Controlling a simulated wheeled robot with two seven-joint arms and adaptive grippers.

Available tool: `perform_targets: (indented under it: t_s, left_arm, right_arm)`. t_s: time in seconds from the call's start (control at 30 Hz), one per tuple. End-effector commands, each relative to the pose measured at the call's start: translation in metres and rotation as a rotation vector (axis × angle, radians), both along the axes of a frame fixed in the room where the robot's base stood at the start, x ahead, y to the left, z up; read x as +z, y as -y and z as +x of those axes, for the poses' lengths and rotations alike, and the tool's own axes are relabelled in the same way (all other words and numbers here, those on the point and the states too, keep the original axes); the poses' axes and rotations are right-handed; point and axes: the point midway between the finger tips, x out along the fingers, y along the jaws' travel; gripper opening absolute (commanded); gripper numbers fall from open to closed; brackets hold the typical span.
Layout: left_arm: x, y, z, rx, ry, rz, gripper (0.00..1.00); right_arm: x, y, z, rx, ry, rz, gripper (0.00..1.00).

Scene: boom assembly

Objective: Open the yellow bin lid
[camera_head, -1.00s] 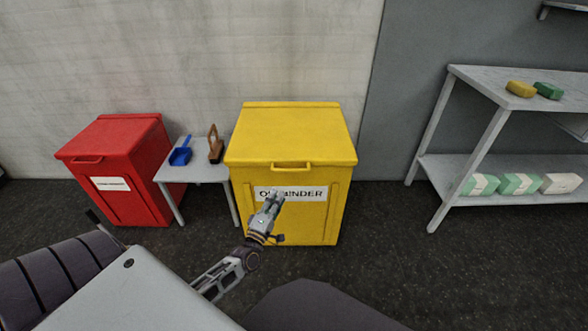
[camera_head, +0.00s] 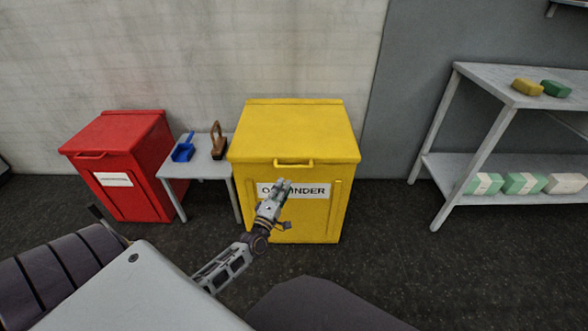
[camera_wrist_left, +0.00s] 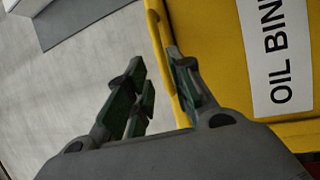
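The yellow bin (camera_head: 335,215) stands against the wall at the centre of the head view. Its lid (camera_head: 295,130) is closed, with a handle (camera_head: 294,163) on the front edge and a white label below. My left gripper (camera_head: 284,184) is in front of the bin, over the label and below the handle. In the left wrist view the left gripper's fingers (camera_wrist_left: 160,90) are apart with nothing between them. The yellow bin's front (camera_wrist_left: 210,50) and its label (camera_wrist_left: 280,55) fill the right of that view. My right gripper is not in view.
A red bin (camera_head: 130,195) stands at the left. A small table (camera_head: 205,171) between the bins holds a blue dustpan (camera_head: 182,153) and a brown brush-like object (camera_head: 218,145). A shelf unit (camera_head: 465,72) with several blocks stands at the right. Dark floor lies clear before it.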

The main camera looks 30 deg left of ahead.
Motion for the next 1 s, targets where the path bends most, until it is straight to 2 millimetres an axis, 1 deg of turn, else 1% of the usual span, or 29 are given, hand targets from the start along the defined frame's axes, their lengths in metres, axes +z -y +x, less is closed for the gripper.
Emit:
perform_targets:
  t_s: [0.03,0.33,0.67,0.83,1.0]
  left_arm:
    - [0.001,-0.001,0.005,0.001,0.002,0.000,0.23]
    - [0.006,-0.005,0.031,0.001,0.002,0.001,0.23]
    - [0.010,-0.009,0.058,0.001,0.001,0.001,0.23]
    - [0.013,-0.011,0.072,0.001,0.002,0.001,0.23]
    - [0.016,-0.013,0.085,0.001,0.002,0.000,0.23]
  right_arm:
    - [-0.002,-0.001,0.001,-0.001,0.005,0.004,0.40]
    - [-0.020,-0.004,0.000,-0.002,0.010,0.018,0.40]
    - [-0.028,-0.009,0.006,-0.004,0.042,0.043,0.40]
    - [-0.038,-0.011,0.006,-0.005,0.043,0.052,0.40]
    - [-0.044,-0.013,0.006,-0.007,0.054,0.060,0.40]
